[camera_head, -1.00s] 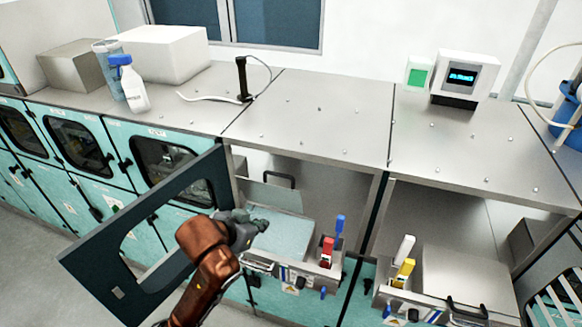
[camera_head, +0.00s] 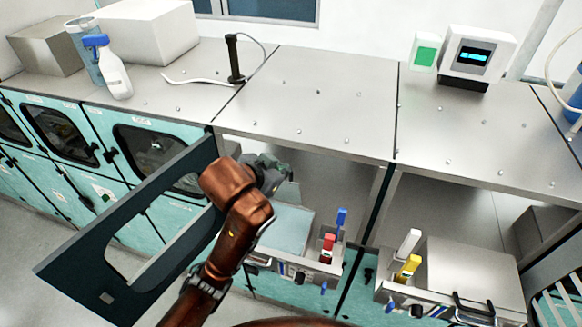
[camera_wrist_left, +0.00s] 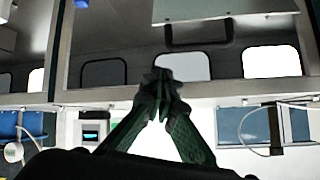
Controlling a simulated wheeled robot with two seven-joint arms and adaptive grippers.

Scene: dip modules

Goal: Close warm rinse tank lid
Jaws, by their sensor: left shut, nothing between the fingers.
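The open tank (camera_head: 290,222) with pale blue liquid is at the lower middle of the head view, beside red and blue levers; I take it as the warm rinse tank. Its raised lid is mostly hidden behind my left gripper (camera_head: 282,172) in the head view. In the left wrist view, a grey panel that looks like the lid (camera_wrist_left: 225,11) and a dark loop handle (camera_wrist_left: 199,40) show at the top. My left gripper (camera_wrist_left: 161,78) is shut and empty, its tips near the handle in that picture; I cannot tell if they touch. My right gripper is out of view.
An open dark door frame (camera_head: 130,235) stands left of my left arm. The steel counter (camera_head: 310,110) overhangs the tank bay. A second tank with a closed lid (camera_head: 465,270) and white and yellow levers is at right. A spray bottle (camera_head: 115,75) stands on the counter.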

